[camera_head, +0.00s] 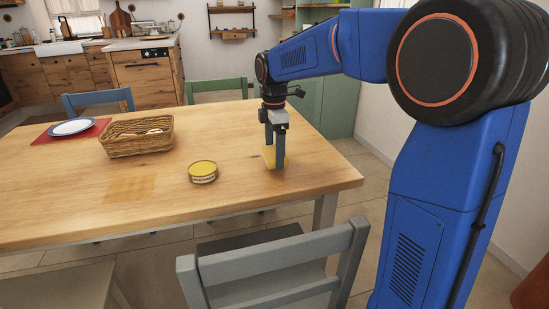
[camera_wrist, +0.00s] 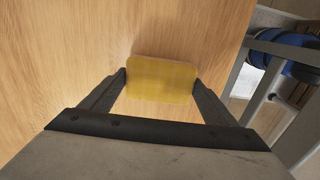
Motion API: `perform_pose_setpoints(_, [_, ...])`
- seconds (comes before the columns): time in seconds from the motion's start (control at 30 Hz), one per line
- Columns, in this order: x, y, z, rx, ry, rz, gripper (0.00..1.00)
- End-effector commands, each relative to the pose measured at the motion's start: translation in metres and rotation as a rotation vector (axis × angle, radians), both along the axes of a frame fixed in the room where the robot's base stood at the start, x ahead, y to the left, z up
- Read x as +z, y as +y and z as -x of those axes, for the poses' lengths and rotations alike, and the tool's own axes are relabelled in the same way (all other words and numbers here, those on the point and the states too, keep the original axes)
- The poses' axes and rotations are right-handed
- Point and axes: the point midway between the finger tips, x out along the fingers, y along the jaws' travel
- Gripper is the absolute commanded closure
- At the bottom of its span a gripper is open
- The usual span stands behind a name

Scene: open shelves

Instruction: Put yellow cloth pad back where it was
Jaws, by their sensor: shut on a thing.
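A yellow cloth pad (camera_wrist: 161,79) is between the two fingers of my gripper (camera_wrist: 161,86) in the wrist view, with a finger against each side. In the head view my gripper (camera_head: 275,160) points down over the right part of the wooden table, and the yellow pad (camera_head: 268,156) shows partly behind its fingers. The pad is at or just above the tabletop; I cannot tell if it touches. A faint yellowish square patch (camera_head: 130,189) lies on the table at the front left.
A round yellow-topped tin (camera_head: 203,172) stands on the wooden table (camera_head: 230,200) left of my gripper. A wicker basket (camera_head: 137,137) and a plate (camera_head: 73,127) on a red mat (camera_head: 47,137) lie further left. Chairs stand around the table. The front middle of the tabletop is clear.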

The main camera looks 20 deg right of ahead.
Motion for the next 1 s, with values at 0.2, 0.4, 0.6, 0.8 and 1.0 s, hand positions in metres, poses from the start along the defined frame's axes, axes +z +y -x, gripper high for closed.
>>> perform_pose_setpoints(0.2, [-0.025, 0.0, 0.0, 0.0, 0.0, 0.0, 0.4])
perform_pose_setpoints(0.4, [-0.025, 0.0, 0.0, 0.0, -0.001, 0.0, 0.4])
perform_pose_setpoints(0.6, [-0.028, 0.0, 0.0, 0.0, 0.0, 0.0, 0.14])
perform_pose_setpoints(0.8, [-0.028, 0.0, 0.0, 0.0, 0.0, 0.0, 0.0])
perform_pose_setpoints(1.0, [-0.024, 0.0, 0.0, 0.0, -0.001, 0.0, 0.0])
